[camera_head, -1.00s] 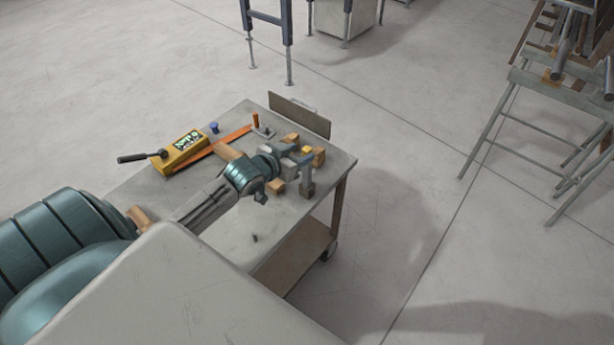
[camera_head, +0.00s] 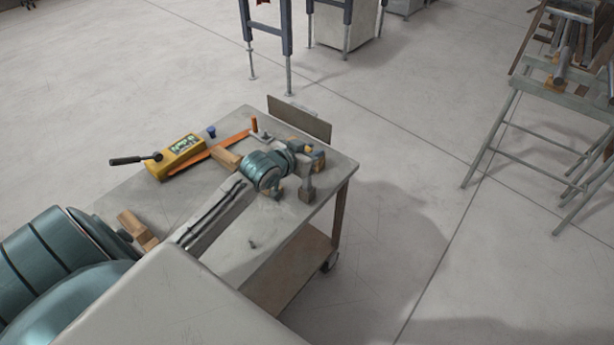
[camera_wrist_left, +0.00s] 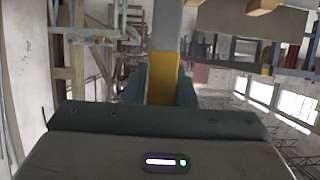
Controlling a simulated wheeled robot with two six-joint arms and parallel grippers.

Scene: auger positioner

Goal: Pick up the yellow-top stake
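The yellow-top stake shows in the head view as a small yellow patch (camera_head: 309,149) at the right end of the table, mostly hidden by my left gripper (camera_head: 299,148). In the left wrist view, its yellow part (camera_wrist_left: 163,75) lies between the two fingers of my left gripper (camera_wrist_left: 161,88), with a grey section beyond it. The fingers flank the yellow part closely, but I cannot tell whether they press on it. My right gripper is not in view.
The table (camera_head: 345,170) also holds a yellow box (camera_head: 180,158) with a black-handled tool, an orange bar (camera_head: 228,143), wooden blocks and a grey post (camera_head: 307,187) close by the gripper. An upright plate (camera_head: 299,120) stands along the far edge. The front of the tabletop is mostly clear.

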